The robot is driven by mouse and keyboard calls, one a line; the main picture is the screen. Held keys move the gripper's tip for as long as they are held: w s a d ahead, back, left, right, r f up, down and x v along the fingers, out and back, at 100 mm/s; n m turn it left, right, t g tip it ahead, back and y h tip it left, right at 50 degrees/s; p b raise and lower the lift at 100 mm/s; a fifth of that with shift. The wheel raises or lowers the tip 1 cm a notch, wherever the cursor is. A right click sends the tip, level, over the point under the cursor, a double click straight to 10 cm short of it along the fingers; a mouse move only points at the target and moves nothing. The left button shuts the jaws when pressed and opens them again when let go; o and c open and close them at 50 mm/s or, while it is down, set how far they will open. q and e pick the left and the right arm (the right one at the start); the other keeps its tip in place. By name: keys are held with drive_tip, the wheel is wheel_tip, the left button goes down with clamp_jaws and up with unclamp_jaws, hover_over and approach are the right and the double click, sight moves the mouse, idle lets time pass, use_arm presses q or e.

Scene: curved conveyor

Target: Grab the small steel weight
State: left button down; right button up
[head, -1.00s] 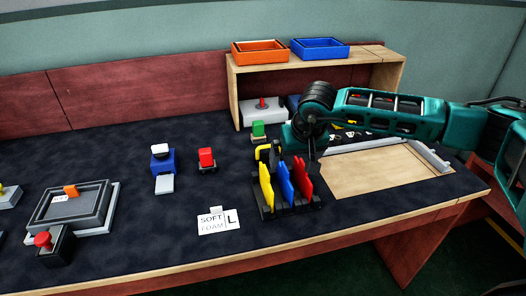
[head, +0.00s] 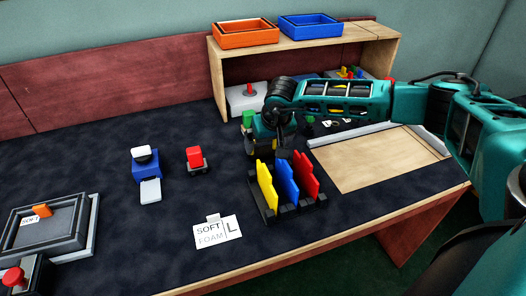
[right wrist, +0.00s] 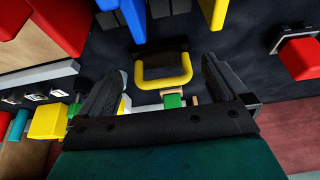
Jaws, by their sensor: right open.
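I cannot pick out the small steel weight for certain. Several small dark and silvery pieces with white labels (right wrist: 35,95) lie in a row at the left of the right wrist view. They also show partly behind my right arm in the head view (head: 335,123). My right gripper (head: 279,150) hangs over the desk just behind the coloured plates. In the right wrist view my right gripper (right wrist: 163,66) is open, with a yellow handle (right wrist: 165,84) on a dark base between and beyond its fingers. Nothing is gripped. My left gripper is not in view.
Yellow, blue and red plates (head: 287,182) stand in a black rack close to my right gripper. A green block (head: 248,118) is behind it. A wooden shelf (head: 390,75) carries orange and blue trays. A red block (head: 194,157) stands left; dark desk between is clear.

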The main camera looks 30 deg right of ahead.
sight(264, 151)
drive_tip(key=x, duration=0.5)
drive_tip(key=shift+w+d+f+b, duration=0.15)
drive_tip(key=shift+w+f+b, duration=0.1)
drive_tip(key=shift+w+b, duration=0.1)
drive_tip(key=c, duration=1.1)
drive_tip(key=shift+w+r, duration=0.1)
drive_tip(key=shift+r, duration=0.05)
drive_tip(key=shift+c, duration=0.6)
drive_tip(key=shift+r, duration=0.1)
